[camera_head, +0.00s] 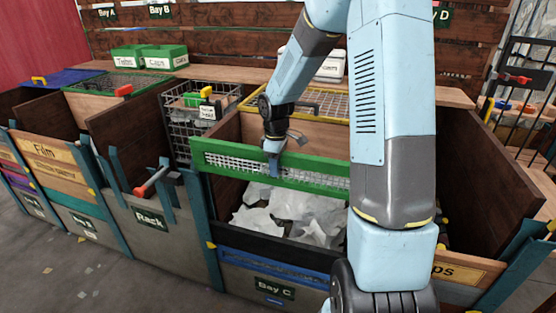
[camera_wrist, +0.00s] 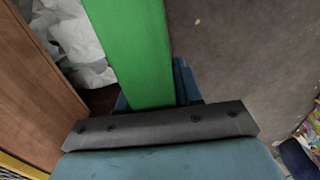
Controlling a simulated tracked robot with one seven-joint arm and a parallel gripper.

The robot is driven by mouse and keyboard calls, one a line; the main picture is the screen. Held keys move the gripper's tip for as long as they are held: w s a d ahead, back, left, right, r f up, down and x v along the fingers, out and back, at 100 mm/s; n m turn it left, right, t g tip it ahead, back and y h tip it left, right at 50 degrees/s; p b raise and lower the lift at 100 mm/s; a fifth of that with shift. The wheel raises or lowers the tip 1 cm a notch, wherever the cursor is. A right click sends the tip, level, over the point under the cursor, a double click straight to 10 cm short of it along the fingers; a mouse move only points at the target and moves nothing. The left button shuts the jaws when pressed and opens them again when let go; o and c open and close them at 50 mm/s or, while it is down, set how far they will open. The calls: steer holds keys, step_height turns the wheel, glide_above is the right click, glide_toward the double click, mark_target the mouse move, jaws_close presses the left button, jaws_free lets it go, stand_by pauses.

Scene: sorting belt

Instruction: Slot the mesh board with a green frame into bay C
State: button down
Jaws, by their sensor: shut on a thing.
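The mesh board with a green frame (camera_head: 225,160) hangs level above the front opening of bay C, with grey wire mesh inside its frame. My gripper (camera_head: 272,158) is shut on its top rail, near the middle of the visible part. The right end of the board is hidden behind my arm. In the wrist view the green rail (camera_wrist: 133,50) runs up from the jaws. Bay C (camera_head: 272,292) is marked by its front sign. A gap shows between the mesh board and the black board (camera_head: 270,243) below it. Whether its ends touch the posts I cannot tell.
White crumpled sheets (camera_head: 290,211) lie in bay C. A blue-grey post (camera_head: 205,225) stands at its left front. A yellow-framed mesh panel (camera_head: 310,103) lies behind.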

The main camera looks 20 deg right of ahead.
steer(key=shift+f, duration=13.3)
steer(key=shift+f, duration=0.25)
steer(key=shift+f, duration=0.35)
steer(key=c, duration=0.7)
jaws_free()
step_height(320, 180, up, 14)
steer(key=shift+f, duration=0.2)
